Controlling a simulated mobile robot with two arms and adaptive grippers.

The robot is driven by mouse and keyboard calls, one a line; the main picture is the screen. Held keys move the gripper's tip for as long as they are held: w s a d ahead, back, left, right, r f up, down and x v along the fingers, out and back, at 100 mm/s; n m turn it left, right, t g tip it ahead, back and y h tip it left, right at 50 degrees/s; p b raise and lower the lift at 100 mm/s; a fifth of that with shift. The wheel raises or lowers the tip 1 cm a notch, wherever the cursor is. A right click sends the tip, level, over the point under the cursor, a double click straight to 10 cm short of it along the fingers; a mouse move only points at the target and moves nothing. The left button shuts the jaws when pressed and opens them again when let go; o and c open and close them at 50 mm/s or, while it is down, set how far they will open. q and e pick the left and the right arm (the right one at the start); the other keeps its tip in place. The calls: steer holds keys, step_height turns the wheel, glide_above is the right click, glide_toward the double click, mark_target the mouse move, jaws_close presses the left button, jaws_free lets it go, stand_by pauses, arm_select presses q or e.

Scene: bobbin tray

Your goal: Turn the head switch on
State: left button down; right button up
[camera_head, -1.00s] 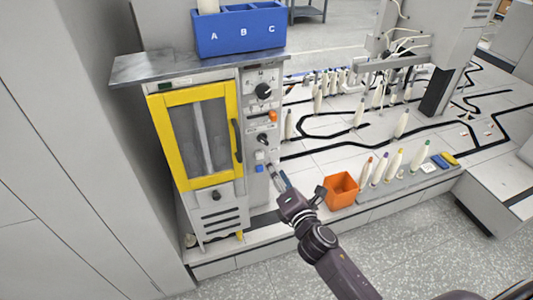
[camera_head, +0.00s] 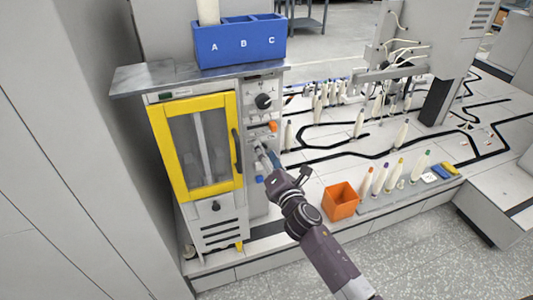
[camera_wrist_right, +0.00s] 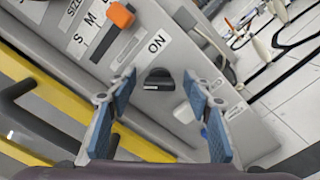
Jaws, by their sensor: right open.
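The switch is a dark knob (camera_wrist_right: 158,79) on the grey machine panel, beside a printed ON label; the rest of its label is not readable. My right gripper (camera_wrist_right: 159,92) is open, with one blue-padded finger on each side of the knob in the wrist view. Whether the fingers touch the knob or panel, I cannot tell. In the head view, my right gripper (camera_head: 266,160) is at the lower panel front and covers the knob. My left gripper is out of view.
An orange slider (camera_wrist_right: 121,15) with S and M marks is near the knob, and a white button (camera_wrist_right: 184,111) is below right. The yellow-framed door (camera_head: 238,175) with a dark handle is left of the panel. An orange bin (camera_head: 340,202) and several bobbins stand to the right.

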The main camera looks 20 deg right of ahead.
steer(key=c, duration=1.1)
steer(key=shift+c, duration=0.2)
steer(key=shift+m, duration=0.4)
steer(key=shift+f+m+p, duration=0.2)
steer(key=shift+m+p, duration=0.2)
steer(key=shift+m, duration=3.35)
steer(key=shift+f+m+p, duration=0.2)
steer(key=shift+m+p, duration=0.15)
steer(key=shift+m, duration=3.4)
